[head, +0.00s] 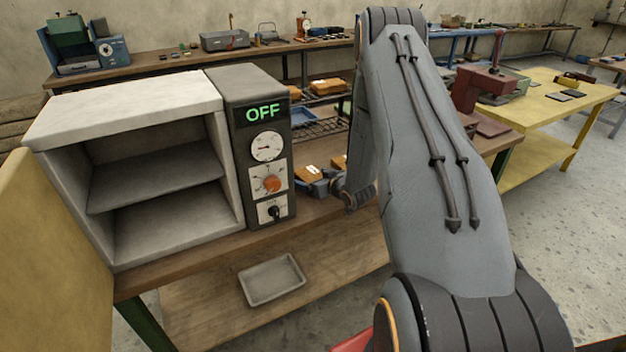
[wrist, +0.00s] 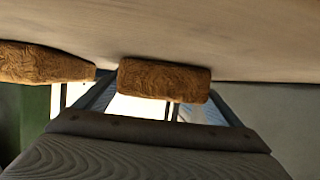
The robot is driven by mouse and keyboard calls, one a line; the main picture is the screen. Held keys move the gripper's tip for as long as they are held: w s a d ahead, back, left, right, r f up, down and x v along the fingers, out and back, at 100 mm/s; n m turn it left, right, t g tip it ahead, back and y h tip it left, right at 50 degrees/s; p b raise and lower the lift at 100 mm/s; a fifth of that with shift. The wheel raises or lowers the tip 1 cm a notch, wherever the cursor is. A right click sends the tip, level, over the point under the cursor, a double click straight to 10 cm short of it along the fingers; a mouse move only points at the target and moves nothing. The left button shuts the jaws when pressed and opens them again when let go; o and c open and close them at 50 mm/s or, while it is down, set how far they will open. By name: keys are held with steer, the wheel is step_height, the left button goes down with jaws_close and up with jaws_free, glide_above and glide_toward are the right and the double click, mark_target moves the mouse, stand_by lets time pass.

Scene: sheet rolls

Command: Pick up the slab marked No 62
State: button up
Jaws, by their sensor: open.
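Several orange-brown slabs with pale labels lie on and around the dark racks beside the oven in the head view. One slab (head: 309,172) is at my gripper (head: 318,187), which is partly hidden by the slab and my arm. Another slab (head: 338,162) is just behind, partly covered by my arm. Further slabs (head: 327,86) lie on the upper rack. No number is readable. In the wrist view a brown slab (wrist: 163,80) appears between the bluish fingers of my open gripper (wrist: 162,88). I cannot tell if they touch it. A second slab (wrist: 42,63) is at the left.
A white oven (head: 140,100) with an empty two-level chamber stands left of the racks; its control panel (head: 262,150) reads OFF. A grey tray (head: 272,280) lies on the lower shelf. A yellow table (head: 560,105) is at the right.

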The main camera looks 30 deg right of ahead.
steer(key=c, duration=1.5)
steer(key=shift+o, duration=0.2)
steer(key=shift+r, duration=0.1)
